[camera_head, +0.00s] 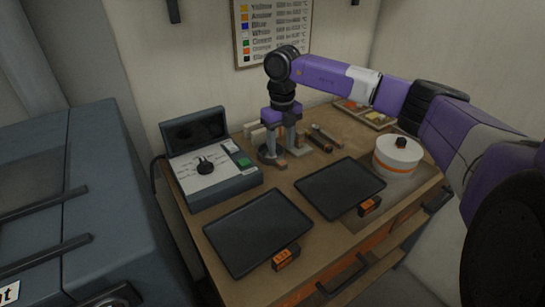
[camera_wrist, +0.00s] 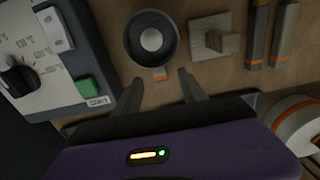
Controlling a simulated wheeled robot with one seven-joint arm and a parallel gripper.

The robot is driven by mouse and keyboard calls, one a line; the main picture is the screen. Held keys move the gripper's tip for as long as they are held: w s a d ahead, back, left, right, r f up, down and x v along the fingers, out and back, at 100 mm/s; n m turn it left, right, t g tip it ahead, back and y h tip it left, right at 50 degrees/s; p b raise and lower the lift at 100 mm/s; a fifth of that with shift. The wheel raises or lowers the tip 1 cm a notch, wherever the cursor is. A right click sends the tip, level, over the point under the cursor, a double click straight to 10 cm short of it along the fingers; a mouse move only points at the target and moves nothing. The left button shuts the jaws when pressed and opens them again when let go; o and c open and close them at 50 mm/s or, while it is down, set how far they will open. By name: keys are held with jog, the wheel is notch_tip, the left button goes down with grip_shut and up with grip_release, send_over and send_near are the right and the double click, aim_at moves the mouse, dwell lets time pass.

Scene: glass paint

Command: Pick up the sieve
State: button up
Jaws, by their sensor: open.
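The sieve appears to be the dark round cup with a pale centre (camera_wrist: 133,40) in the wrist view. A short handle end with an orange band (camera_wrist: 160,74) points from it toward my gripper (camera_wrist: 161,78). My gripper is open, with one finger on each side of that handle end; I cannot tell how far above it the fingers are. In the head view my gripper (camera_head: 285,148) points down at the back of the wooden table, and the dark round piece (camera_head: 266,154) shows partly behind it.
A wooden block with a knob (camera_wrist: 215,38) and two slim tools (camera_wrist: 285,35) lie right of the sieve. A control box (camera_head: 215,171) stands left. Two black trays (camera_head: 258,232) and a white lidded pot (camera_head: 397,160) occupy the front and right of the table (camera_head: 307,254).

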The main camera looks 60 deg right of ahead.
aim_at(280, 160)
jog(key=shift+a+f+p, duration=0.1)
jog(key=shift+f+p, duration=0.3)
jog(key=shift+f, duration=1.95)
grip_shut()
